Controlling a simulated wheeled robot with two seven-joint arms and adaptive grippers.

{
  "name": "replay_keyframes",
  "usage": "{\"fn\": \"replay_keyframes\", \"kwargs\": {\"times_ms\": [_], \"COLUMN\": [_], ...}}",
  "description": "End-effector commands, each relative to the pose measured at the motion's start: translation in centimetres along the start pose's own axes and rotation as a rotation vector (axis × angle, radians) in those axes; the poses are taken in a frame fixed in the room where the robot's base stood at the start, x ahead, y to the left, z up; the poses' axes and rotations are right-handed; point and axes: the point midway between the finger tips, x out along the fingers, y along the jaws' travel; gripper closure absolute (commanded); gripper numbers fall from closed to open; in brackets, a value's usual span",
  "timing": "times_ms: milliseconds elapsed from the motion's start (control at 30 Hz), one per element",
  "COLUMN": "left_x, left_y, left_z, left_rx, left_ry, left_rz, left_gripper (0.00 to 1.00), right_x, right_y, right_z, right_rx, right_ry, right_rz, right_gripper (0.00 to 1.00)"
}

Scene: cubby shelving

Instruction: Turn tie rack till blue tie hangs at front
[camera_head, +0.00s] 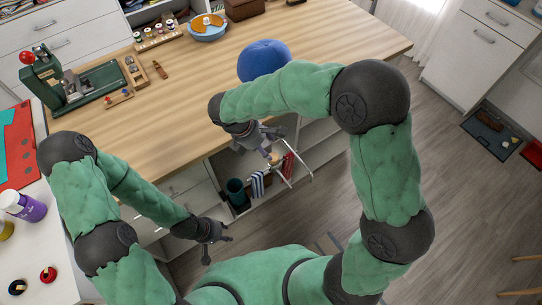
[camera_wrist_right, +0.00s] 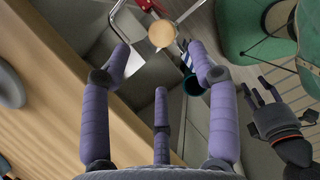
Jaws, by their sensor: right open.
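The tie rack has a round wooden top (camera_wrist_right: 162,33) and bent metal arms, and stands in the open cubby below the wooden counter. Its top also shows in the head view (camera_head: 275,158). A red tie (camera_head: 289,164) hangs on its right side and a blue-and-white striped tie (camera_head: 257,184) on its left. I cannot make out a plain blue tie. My right gripper (camera_wrist_right: 157,62) is open and empty, its fingers spread just short of the wooden top; it also shows in the head view (camera_head: 268,143). My left gripper (camera_head: 216,247) is open and empty, low and left of the cubby.
A dark teal bin (camera_head: 236,192) stands in the cubby beside the striped tie. The counter edge (camera_wrist_right: 75,120) runs close beside my right gripper. A blue round object (camera_head: 263,58) sits on the counter behind my right arm.

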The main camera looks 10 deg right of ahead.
Motion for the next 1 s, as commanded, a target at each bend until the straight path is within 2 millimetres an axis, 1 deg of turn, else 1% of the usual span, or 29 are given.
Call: {"fn": "replay_keyframes", "kwargs": {"times_ms": [33, 100, 300, 400, 600, 900, 933, 967, 1000], "left_x": [0.6, 1.1, 2.4, 2.9, 3.3, 3.3, 3.3, 3.3, 3.3], "left_y": [-0.2, -0.4, -0.9, -1.0, -1.2, -1.2, -1.2, -1.2, -1.2], "left_z": [0.0, 0.0, -0.1, -0.1, -0.1, -0.1, -0.1, -0.1, -0.1], "left_rx": [0.000, 0.000, 0.000, 0.000, 0.000, 0.000, 0.000, 0.000, 0.000], "left_ry": [0.000, 0.000, 0.000, 0.000, 0.000, 0.000, 0.000, 0.000, 0.000], "left_rz": [0.000, 0.000, 0.000, 0.000, 0.000, 0.000, 0.000, 0.000, 0.000], "left_gripper": [0.60, 0.60, 0.60, 0.60, 0.60, 0.60, 0.60, 0.60, 0.60], "right_x": [1.3, 2.6, 6.1, 7.3, 8.6, 8.8, 8.8, 8.8, 8.8], "right_y": [-0.1, -0.1, -0.1, -0.1, -0.1, -0.1, -0.1, -0.1, -0.1], "right_z": [-0.1, -0.1, -0.2, -0.1, -0.1, -0.1, -0.1, -0.1, -0.1], "right_rx": [0.000, 0.001, 0.002, 0.003, 0.002, 0.002, 0.002, 0.002, 0.002], "right_ry": [0.001, 0.000, 0.002, 0.002, 0.003, 0.003, 0.003, 0.003, 0.003], "right_rz": [-0.003, -0.005, -0.003, -0.004, -0.002, -0.002, -0.002, -0.002, -0.002], "right_gripper": [0.40, 0.40, 0.40, 0.40, 0.40, 0.40, 0.43, 0.51, 0.63]}}
